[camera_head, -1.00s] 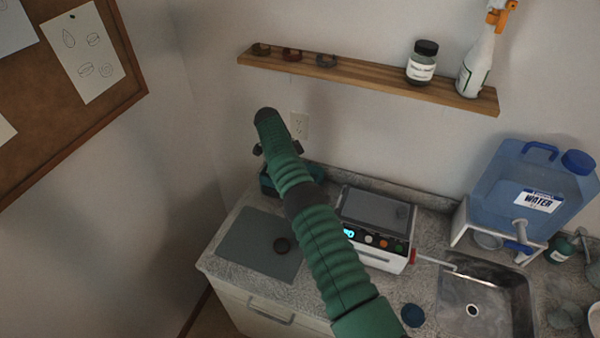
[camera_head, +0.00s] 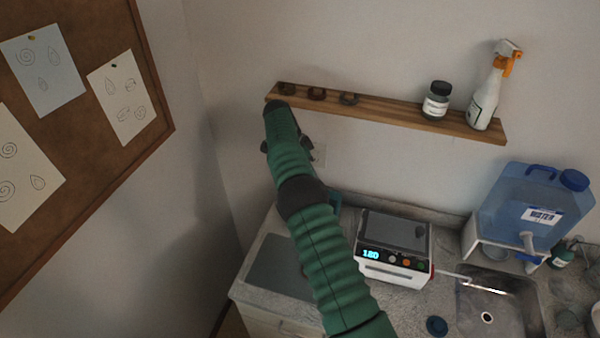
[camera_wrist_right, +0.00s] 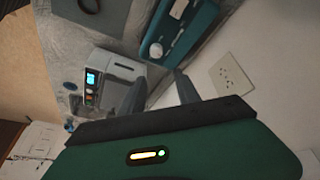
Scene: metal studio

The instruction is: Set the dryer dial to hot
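My right gripper (camera_wrist_right: 160,92) shows two dark fingers, apart and empty, in the right wrist view. In the head view my green arm hides most of it, near the wall below the shelf. A teal unit (camera_wrist_right: 188,32) with a round white knob (camera_wrist_right: 156,50) lies beyond the fingers; nothing touches it. Only a sliver of the teal unit (camera_head: 334,201) shows in the head view. A white machine (camera_head: 402,270) with a grey lid, coloured buttons and a display reading 180 stands on the counter. Which one is the dryer is unclear, and no hot mark is legible. My left gripper is out of view.
A wooden shelf (camera_head: 390,117) holds a jar (camera_head: 436,103), a spray bottle (camera_head: 487,97) and small dark rings. A wall outlet (camera_wrist_right: 231,77) is close to the fingers. A blue water tank (camera_head: 535,205) stands by the sink (camera_head: 500,305). A grey mat (camera_head: 272,265) lies left.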

